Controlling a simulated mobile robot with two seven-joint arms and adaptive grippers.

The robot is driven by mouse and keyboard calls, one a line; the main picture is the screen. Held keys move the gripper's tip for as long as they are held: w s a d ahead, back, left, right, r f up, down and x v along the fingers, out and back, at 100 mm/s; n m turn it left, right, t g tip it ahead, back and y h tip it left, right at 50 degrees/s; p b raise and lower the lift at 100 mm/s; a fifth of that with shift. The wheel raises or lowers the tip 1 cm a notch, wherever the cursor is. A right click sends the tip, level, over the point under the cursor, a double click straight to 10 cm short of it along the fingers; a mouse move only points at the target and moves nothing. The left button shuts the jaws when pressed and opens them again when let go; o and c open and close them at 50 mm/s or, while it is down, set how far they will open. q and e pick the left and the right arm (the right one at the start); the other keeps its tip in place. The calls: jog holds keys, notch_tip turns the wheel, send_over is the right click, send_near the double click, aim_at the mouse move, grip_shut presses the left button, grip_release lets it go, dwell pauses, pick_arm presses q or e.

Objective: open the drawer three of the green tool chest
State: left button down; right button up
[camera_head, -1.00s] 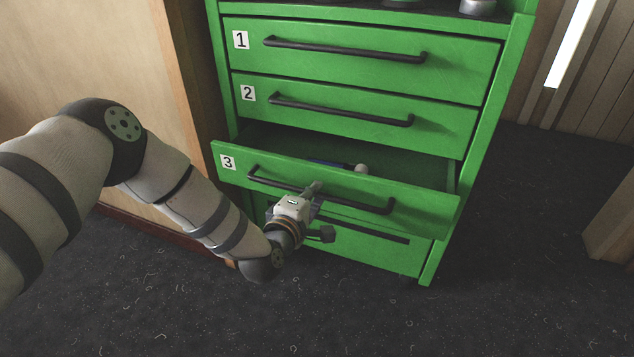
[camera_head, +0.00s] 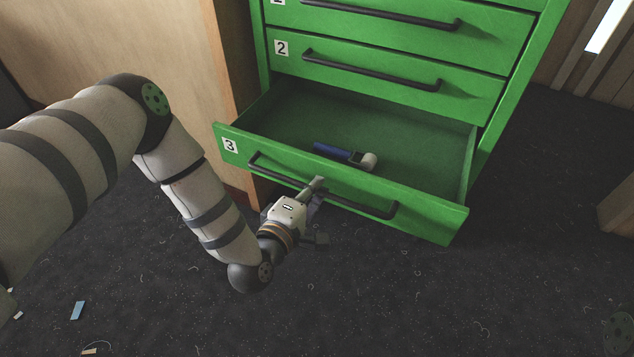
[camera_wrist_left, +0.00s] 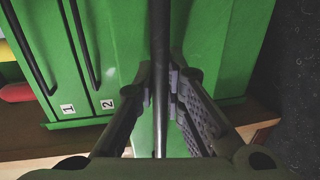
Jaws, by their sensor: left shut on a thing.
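The green tool chest (camera_head: 486,50) stands upright with drawers numbered on white labels. Drawer three (camera_head: 240,160) is pulled well out, and its inside shows. Its dark bar handle (camera_head: 360,207) runs across the front. My left gripper (camera_head: 314,186) is shut on this handle near its middle. In the left wrist view the handle (camera_wrist_left: 160,60) passes between the two fingers (camera_wrist_left: 165,95). Drawer two (camera_head: 400,75) and drawer one above it are closed. My right gripper is not in view.
A blue-and-white item (camera_head: 345,155) lies inside drawer three. A wooden panel (camera_head: 140,50) stands left of the chest. The dark floor (camera_head: 400,310) in front is mostly clear, with small scraps (camera_head: 78,310) at lower left.

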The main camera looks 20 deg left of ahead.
pick_arm(q)
jog(key=c, duration=1.7)
grip_release()
jog(key=shift+o, duration=0.2)
jog(key=s+r, duration=0.2)
jog(key=s, duration=0.9)
jog(key=shift+s+a+r, duration=0.2)
jog(key=shift+s, duration=0.2)
